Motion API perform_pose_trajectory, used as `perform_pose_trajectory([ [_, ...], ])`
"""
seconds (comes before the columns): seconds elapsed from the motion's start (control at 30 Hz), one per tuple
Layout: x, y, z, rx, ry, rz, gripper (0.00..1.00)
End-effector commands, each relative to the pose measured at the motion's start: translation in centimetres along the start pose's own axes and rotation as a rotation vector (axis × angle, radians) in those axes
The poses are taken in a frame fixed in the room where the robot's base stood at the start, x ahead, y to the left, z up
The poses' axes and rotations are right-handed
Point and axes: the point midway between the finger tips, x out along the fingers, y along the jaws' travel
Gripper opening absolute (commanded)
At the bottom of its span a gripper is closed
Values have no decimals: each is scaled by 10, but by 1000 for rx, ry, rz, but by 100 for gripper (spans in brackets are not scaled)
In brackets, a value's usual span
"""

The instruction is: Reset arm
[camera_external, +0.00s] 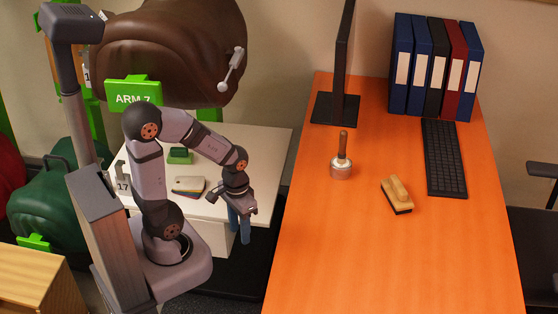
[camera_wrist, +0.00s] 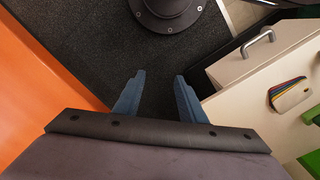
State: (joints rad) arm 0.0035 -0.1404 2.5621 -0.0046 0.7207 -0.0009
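My gripper (camera_external: 239,222) hangs pointing down in the external view, in the gap between the white table and the orange desk. In the wrist view its two blue fingers (camera_wrist: 158,98) stand apart with nothing between them. Dark floor shows below the fingers. My arm is bent, with its upper part raised and its forearm reaching right and down.
The orange desk (camera_external: 330,250) holds a wooden-handled metal tool (camera_external: 341,170), a brush (camera_external: 397,194), a keyboard (camera_external: 443,157), a monitor (camera_external: 343,60) and several binders (camera_external: 430,65). The white table (camera_external: 265,150) holds colored cards (camera_external: 188,186) and a green block (camera_external: 180,155). A brown saddle (camera_external: 170,50) hangs behind.

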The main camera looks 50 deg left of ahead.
Motion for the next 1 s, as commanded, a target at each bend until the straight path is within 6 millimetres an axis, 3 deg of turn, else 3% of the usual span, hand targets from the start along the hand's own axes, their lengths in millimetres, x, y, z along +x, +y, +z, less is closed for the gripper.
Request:
perform_pose_trajectory([
  [0.03, -35, 0, 0, -1, -1, -1, 37],
  [0.3, -114, -1, 0, -2, 0, -2, 37],
  [0.5, -158, -1, -1, -3, 0, -2, 37],
  [0.7, -180, -1, -1, -4, 0, -2, 37],
  [1.0, -182, -1, -1, -3, 1, -2, 37],
])
